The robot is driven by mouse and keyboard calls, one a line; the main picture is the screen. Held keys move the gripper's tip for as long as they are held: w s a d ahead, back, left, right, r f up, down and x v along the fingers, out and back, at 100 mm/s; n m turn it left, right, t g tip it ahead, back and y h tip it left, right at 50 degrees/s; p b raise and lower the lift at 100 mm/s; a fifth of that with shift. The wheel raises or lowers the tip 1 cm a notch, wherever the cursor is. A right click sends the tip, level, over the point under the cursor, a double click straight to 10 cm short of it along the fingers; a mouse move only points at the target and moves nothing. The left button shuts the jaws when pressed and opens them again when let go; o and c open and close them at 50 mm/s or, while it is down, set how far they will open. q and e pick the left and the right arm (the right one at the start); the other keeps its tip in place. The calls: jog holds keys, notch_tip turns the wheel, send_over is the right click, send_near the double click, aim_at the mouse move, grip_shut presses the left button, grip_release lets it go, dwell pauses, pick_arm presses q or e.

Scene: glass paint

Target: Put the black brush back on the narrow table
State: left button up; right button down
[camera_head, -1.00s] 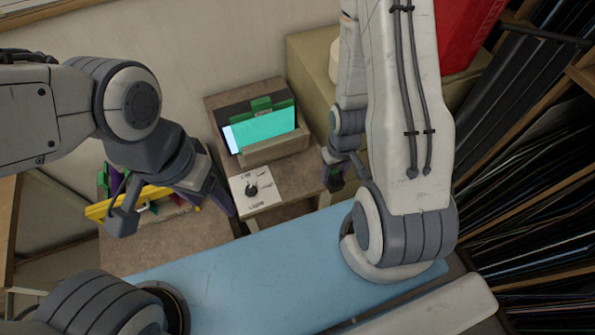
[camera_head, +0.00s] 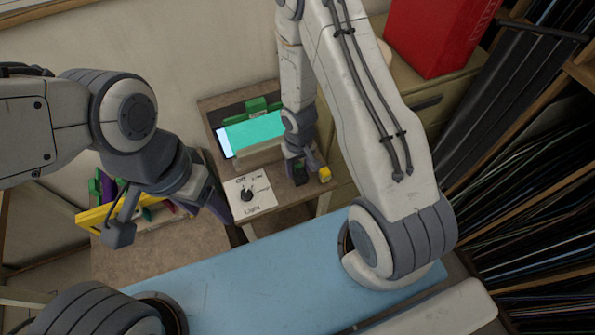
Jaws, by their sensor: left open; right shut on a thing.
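My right gripper (camera_head: 308,176) is over the right edge of a small brown table (camera_head: 278,212), just right of the light-switch panel. It is shut on a small dark thing, taken as the black brush, which is mostly hidden by the fingers. A small yellow piece (camera_head: 325,174) shows beside the fingers; I cannot tell whether it is held or lies behind them. My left gripper (camera_head: 208,200) is open and empty, left of the switch panel, over the gap by the lower brown table (camera_head: 150,262). I cannot tell how high either gripper is.
The small table bears a lit turquoise screen (camera_head: 252,133) in a holder and a white light-switch panel (camera_head: 250,197). A rack with yellow (camera_head: 95,218) and green parts stands at the left. A light blue surface (camera_head: 260,275) lies clear in front. A red box (camera_head: 438,35) stands at the back right.

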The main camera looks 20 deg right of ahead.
aim_at(297, 175)
jog(key=shift+w+a+f, duration=0.1)
jog(key=shift+w+f, duration=0.05)
jog(key=shift+f, duration=0.3)
notch_tip(297, 175, down, 4)
jog(key=b, duration=0.4)
jog(key=shift+r, duration=0.25)
jog(key=shift+c, duration=1.3)
grip_release()
